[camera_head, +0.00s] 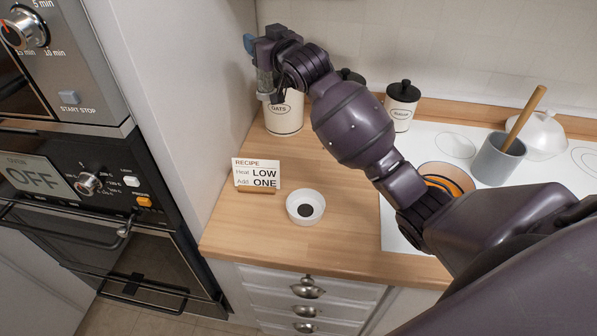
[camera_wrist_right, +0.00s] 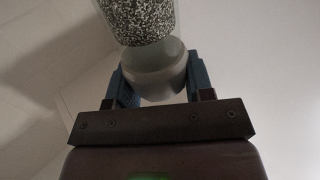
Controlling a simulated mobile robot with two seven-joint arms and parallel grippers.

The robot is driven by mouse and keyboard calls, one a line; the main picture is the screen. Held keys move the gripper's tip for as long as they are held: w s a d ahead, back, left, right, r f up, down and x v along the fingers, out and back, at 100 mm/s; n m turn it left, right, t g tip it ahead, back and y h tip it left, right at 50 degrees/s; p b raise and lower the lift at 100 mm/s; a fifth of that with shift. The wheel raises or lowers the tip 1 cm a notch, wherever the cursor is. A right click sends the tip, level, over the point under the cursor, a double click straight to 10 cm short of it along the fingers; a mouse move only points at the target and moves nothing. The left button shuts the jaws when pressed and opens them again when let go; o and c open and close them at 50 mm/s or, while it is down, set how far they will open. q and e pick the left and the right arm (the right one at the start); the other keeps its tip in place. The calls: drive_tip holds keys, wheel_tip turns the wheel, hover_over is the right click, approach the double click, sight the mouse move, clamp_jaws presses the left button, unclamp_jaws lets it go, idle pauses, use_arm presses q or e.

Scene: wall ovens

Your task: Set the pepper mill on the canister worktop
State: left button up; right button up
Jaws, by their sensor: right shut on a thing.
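My right gripper (camera_head: 258,57) is raised at the back left of the worktop, in front of the OATS canister's upper part. It is shut on the pepper mill (camera_head: 265,82), which also shows in the right wrist view (camera_wrist_right: 140,20) as a clear body with black and white speckles. Its smooth grey part (camera_wrist_right: 158,72) sits between the two blue fingers. The wooden canister worktop (camera_head: 345,220) lies below. From the head I cannot tell how far the mill is above it. My left gripper is not in view.
The OATS canister (camera_head: 285,118) and a second labelled canister (camera_head: 402,107) stand at the back. A RECIPE card (camera_head: 257,174) and a white bowl (camera_head: 305,206) stand in front. A hob (camera_head: 455,145) with a grey pot (camera_head: 497,160) is right; ovens (camera_head: 75,190) are left.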

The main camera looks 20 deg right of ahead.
wheel_tip(320, 180, down, 20)
drive_tip(key=shift+r, duration=0.15)
idle(0.5)
drive_tip(key=shift+a, duration=0.1)
drive_tip(key=o, duration=1.3)
